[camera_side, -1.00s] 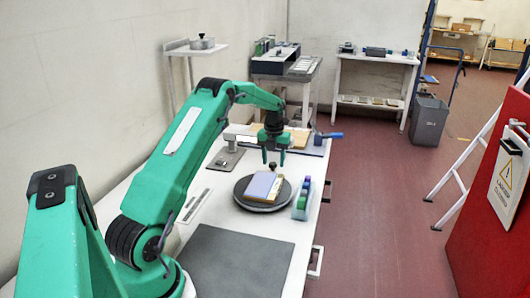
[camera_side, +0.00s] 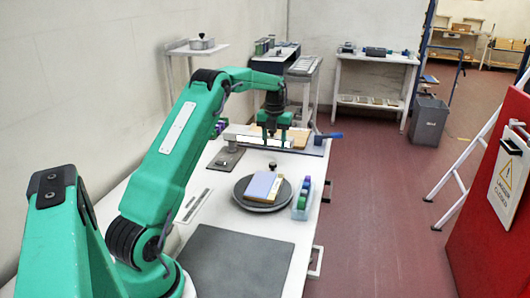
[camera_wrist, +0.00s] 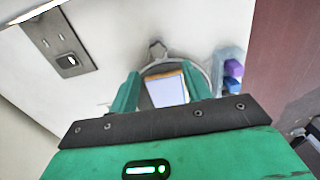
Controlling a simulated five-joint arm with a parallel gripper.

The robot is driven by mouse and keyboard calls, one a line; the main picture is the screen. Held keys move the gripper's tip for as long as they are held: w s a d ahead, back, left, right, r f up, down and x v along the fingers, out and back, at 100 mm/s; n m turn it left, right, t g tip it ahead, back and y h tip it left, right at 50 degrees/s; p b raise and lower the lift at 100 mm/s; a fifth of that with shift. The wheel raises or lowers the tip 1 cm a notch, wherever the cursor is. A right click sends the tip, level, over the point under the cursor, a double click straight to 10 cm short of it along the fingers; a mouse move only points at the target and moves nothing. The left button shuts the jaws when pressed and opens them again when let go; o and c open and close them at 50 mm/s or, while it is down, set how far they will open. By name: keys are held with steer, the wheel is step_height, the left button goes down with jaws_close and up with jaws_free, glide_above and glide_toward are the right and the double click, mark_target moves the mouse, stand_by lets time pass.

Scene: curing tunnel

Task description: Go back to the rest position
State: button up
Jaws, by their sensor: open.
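My gripper (camera_side: 274,139) is open and empty, raised above the far part of the white table. Its two green fingers also show in the wrist view (camera_wrist: 162,96), with clear space between them. Beyond them, the wrist view shows a round turntable and a pale block on it. In the side view the dark round turntable (camera_side: 244,200) sits on the table, nearer than the gripper. A lilac block (camera_side: 261,186) and a yellowish-tan block (camera_side: 275,190) lie on it, apart from my gripper.
A clear bin (camera_side: 301,208) with coloured pieces stands right of the turntable. A grey mat (camera_side: 238,262) lies at the near end of the table (camera_side: 207,225). A metal plate fixture (camera_side: 226,160) is on the left. A blue-handled tool (camera_side: 328,136) is at the far edge.

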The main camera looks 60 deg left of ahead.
steer(key=s+d+r+n+t, duration=0.1)
steer(key=s+d+r+n, duration=0.3)
steer(key=d+r+n, duration=0.5)
steer(key=s+d+r+n+t, duration=0.2)
steer(key=s+d+r+n, duration=0.4)
steer(key=d, duration=0.6)
steer(key=s+d+f+n+t, duration=0.1)
steer(key=s+d+n, duration=0.5)
steer(key=s, duration=0.2)
steer(key=s+d+f+n+t, duration=0.1)
steer(key=s+d+n, duration=0.5)
steer(key=s, duration=0.3)
steer(key=shift+s+d+t, duration=0.15)
steer(key=shift+d+t, duration=0.15)
